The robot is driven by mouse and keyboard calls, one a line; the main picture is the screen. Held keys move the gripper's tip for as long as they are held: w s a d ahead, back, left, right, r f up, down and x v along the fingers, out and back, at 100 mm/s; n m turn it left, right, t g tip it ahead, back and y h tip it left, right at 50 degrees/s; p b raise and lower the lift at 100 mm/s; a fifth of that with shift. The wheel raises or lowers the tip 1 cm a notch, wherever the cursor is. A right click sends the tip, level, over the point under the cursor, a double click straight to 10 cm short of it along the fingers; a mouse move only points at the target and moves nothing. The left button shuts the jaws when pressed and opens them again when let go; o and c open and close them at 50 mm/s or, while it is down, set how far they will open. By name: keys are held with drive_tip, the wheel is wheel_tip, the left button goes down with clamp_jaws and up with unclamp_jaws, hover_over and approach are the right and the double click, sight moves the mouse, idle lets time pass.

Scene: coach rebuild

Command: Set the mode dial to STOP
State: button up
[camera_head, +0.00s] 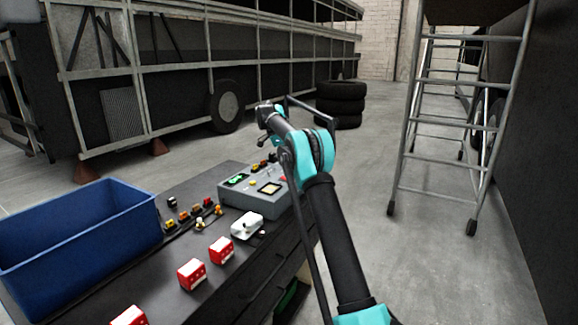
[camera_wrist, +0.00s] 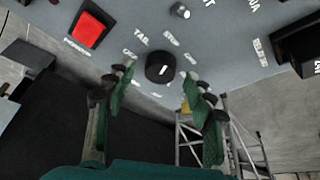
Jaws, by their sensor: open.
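The grey control box (camera_head: 232,202) stands on the dark bench, with several buttons and a small lit panel on top. In the wrist view the box face (camera_wrist: 125,62) fills the upper part. In the head view my gripper end (camera_head: 266,112) shows above the box's far side; the dial cannot be picked out there.
Beside the dial are a red rocker switch (camera_wrist: 89,29) and a metal toggle (camera_wrist: 180,11). A blue bin (camera_head: 80,235), red boxes (camera_head: 191,274) and a white device (camera_head: 247,223) sit on the bench. A ladder (camera_head: 455,120) and stacked tires (camera_head: 341,103) stand beyond.

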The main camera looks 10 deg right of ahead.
sight(283, 172)
drive_tip(key=v, duration=0.6)
drive_tip(key=shift+r, duration=0.35)
drive_tip(key=shift+a, duration=0.15)
drive_tip(key=s+d+f+n+t+y, duration=0.1)
drive_tip(key=s+d+f+n, duration=0.3)
drive_tip(key=s, duration=0.7)
drive_tip(key=s+d+n+t+y, duration=0.1)
drive_tip(key=s+d+n+y, duration=0.1)
drive_tip(key=s+n, duration=0.6)
drive_tip(key=s+f+n, duration=0.2)
drive_tip(key=s+f, duration=0.3)
drive_tip(key=s, duration=0.7)
drive_tip(key=s+d+f+n+t+y, duration=0.1)
drive_tip(key=s+f, duration=0.5)
drive_tip(key=s, duration=0.6)
drive_tip(key=s+d+f+n+t, duration=0.1)
drive_tip(key=s+f+n, duration=0.2)
drive_tip(key=s, duration=1)
wheel_tip(283, 172, down, 3)
drive_tip(key=shift+f+y, duration=0.1)
drive_tip(key=shift+y, duration=0.2)
